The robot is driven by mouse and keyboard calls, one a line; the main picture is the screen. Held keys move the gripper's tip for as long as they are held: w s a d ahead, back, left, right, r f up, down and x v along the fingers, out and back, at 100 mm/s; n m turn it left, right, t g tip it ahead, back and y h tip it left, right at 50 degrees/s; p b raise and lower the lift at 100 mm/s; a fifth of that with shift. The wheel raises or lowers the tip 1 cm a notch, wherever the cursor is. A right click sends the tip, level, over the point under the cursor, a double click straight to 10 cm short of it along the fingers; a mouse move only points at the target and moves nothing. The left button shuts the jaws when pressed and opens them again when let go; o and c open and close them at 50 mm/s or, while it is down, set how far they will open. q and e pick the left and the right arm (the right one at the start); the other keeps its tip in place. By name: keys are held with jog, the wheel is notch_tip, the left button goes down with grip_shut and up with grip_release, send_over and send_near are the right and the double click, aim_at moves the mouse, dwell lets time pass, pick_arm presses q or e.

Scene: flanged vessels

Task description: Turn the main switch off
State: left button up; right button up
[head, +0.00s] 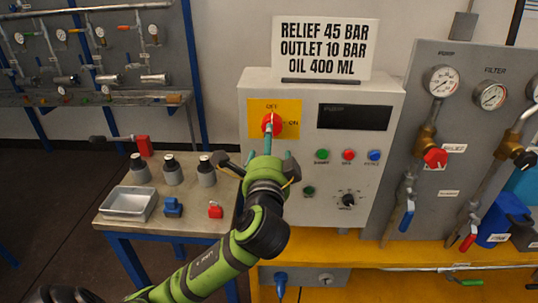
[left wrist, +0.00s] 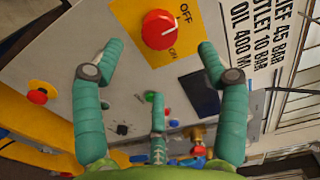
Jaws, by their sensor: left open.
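The main switch is a red rotary knob (head: 267,122) on a yellow plate (head: 290,106) at the upper left of the grey control cabinet. OFF is printed above it and ON to its right. In the left wrist view the knob (left wrist: 159,29) is at the top, ahead of the fingers and apparently clear of them. I cannot tell for sure which label it points to. My left gripper (head: 262,153) is in front of the cabinet just below the switch, its green fingers spread and empty; one finger partly covers the knob. The fingers also frame the left wrist view (left wrist: 157,66). My right gripper is not visible.
Green, red and blue buttons, a black dial (head: 347,200) and a dark display (head: 354,117) share the cabinet front. A valve panel (head: 455,130) with gauges stands at right. A side table (head: 183,226) with a metal tray (head: 129,203) and small vessels is at left.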

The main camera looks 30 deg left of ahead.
pick_arm(q)
jog(key=v, duration=0.2)
jog(key=shift+s+d, duration=0.15)
jog(key=shift+s, duration=0.1)
dwell(0.3)
